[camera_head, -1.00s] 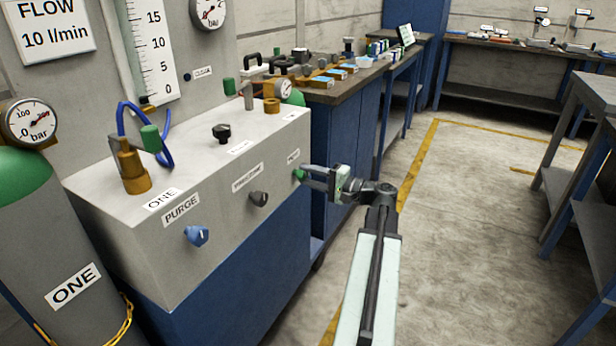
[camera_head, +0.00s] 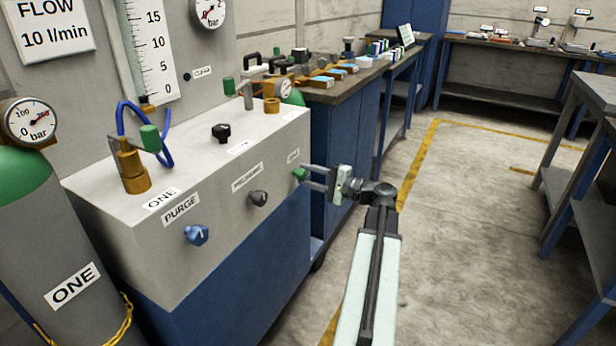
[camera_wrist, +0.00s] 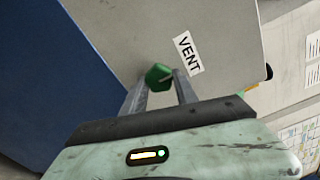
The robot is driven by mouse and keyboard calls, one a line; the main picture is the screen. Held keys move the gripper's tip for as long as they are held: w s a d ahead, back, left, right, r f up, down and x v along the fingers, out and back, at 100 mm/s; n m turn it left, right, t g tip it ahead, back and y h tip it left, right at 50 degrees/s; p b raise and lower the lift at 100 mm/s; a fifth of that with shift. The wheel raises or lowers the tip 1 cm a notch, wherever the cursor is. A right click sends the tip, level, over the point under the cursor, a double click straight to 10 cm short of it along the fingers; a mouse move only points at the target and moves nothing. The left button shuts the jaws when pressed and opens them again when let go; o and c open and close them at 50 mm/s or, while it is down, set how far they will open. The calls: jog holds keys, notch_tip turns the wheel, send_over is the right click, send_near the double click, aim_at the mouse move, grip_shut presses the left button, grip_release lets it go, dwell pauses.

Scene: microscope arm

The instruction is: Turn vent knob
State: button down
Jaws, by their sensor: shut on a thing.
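The green vent knob (camera_head: 299,174) sits on the front face of the grey box (camera_head: 215,165), near its right end. In the wrist view the knob (camera_wrist: 158,77) is between my finger ends, beside a label reading VENT (camera_wrist: 188,53). A pale line shows on the knob. My gripper (camera_head: 308,178) is shut on the knob, its two fingers reaching in from the right. In the wrist view my gripper (camera_wrist: 160,88) has a finger on each side of the knob. The fingers partly hide the knob's sides.
A blue purge knob (camera_head: 196,235) and a dark grey knob (camera_head: 258,198) are on the same face, to the left. A grey cylinder (camera_head: 75,250) stands at far left. A workbench (camera_head: 345,90) is behind the box.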

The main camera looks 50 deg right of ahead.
jog(key=c, duration=0.9)
grip_release()
jog(key=shift+c, duration=0.2)
jog(key=v, duration=0.8)
